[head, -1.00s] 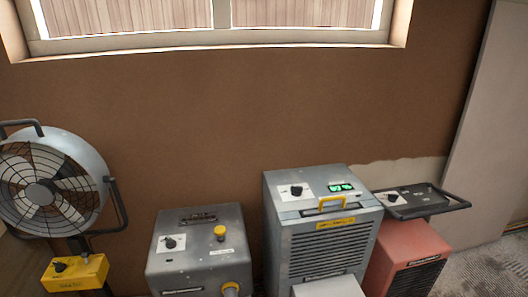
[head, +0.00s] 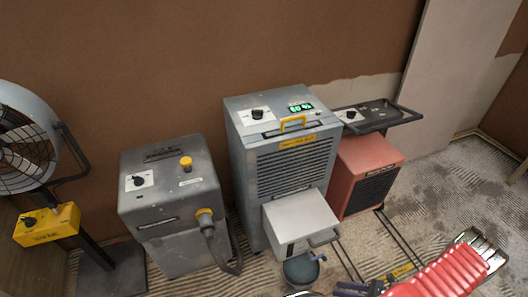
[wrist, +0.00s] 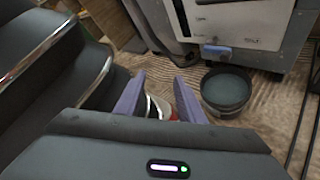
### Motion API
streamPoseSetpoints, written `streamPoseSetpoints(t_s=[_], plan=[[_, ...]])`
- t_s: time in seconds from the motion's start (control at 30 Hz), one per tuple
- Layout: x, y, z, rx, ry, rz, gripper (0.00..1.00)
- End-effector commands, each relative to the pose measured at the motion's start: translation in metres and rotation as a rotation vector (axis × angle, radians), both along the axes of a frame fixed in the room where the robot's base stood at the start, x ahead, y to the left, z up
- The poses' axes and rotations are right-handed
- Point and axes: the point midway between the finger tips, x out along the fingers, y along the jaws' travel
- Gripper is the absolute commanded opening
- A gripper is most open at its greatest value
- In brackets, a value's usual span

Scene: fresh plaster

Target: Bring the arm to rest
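My gripper (wrist: 160,86) shows in the wrist view with its two purple fingers apart and nothing held between them. In the head view its purple fingers (head: 352,288) show at the bottom edge, right of centre, low in front of the machines. A small white and red thing (wrist: 160,106) shows past the gap between the fingers in the wrist view, mostly hidden; I cannot tell what it is. A dark round bucket (wrist: 228,90) stands on the floor to the right of the fingers; it also shows in the head view (head: 300,270).
A grey dehumidifier (head: 296,165) stands mid-view with a pale box (head: 300,222) at its front. A red heater (head: 365,172) stands to its right, a grey unit (head: 170,205) to its left. A fan (head: 25,140) with a yellow box (head: 47,225) is far left. Floor at right is clear.

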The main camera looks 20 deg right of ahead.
Motion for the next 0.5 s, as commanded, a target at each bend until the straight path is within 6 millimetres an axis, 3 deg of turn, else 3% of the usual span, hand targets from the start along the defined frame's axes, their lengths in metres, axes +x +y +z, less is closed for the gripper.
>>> streamPoseSetpoints(t_s=[0.5], plan=[[0.016, -0.015, 0.104, -0.302, -0.124, 0.447, 0.36]])
